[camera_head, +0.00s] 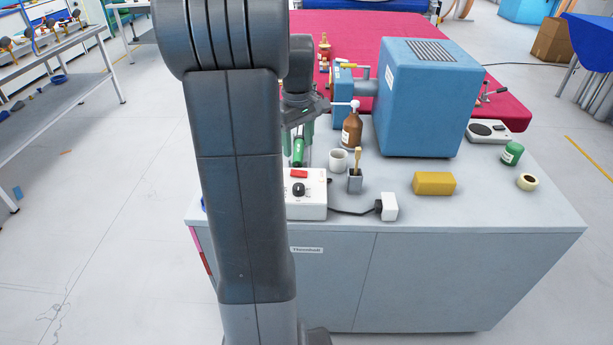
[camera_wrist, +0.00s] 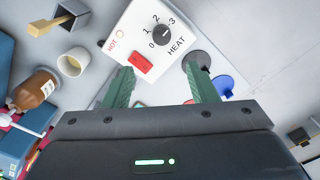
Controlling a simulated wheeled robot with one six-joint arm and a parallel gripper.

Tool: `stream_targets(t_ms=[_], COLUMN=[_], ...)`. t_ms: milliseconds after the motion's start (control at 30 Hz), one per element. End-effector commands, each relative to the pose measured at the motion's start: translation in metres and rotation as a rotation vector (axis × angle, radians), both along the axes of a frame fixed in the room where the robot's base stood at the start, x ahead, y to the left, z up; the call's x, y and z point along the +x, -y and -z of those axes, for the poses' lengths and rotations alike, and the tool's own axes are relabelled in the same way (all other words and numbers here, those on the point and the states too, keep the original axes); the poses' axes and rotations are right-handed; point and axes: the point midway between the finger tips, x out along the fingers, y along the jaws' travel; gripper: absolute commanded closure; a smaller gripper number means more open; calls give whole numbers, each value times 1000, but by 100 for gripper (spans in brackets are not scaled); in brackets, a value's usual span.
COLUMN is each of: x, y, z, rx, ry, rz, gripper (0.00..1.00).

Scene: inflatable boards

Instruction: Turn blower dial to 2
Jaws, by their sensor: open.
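A white control box (camera_head: 305,208) with a red rocker switch (camera_head: 299,174) and a black dial (camera_head: 299,189) sits on the grey cabinet top. In the wrist view, the black dial (camera_wrist: 160,35) is ringed by the marks 0 to 3, with HEAT printed beside it. Its pointer setting is too small to tell. The red switch (camera_wrist: 141,63) and a HOT lamp (camera_wrist: 120,34) are on the same face. My gripper (camera_wrist: 161,80) is open and empty, its green fingers apart near the box's switch end, not around the dial. In the head view my arm partly hides the box.
A large blue machine (camera_head: 425,100) stands behind on the cabinet. A brown bottle (camera_head: 352,130), white cup (camera_head: 338,160), brush holder (camera_head: 355,183), yellow block (camera_head: 434,184) and white plug block (camera_head: 389,206) stand right of the box. The cabinet's front right (camera_head: 500,212) is clear.

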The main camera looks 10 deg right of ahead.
Motion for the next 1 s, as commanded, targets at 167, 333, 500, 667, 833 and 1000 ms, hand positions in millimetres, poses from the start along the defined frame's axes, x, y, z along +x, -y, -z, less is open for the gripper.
stream_targets(t_ms=[167,333,500,667,833,1000], x=[-2,-2,-2,-2,-1,-1], y=[0,0,0,0,0,0], z=[28,66,99,121,131,132], rx=[1,1,1,0,0,0], ry=[-6,-6,-5,-4,0,0], rz=[1,1,2,2,2,2], gripper=[47,47,47,47,47,47])
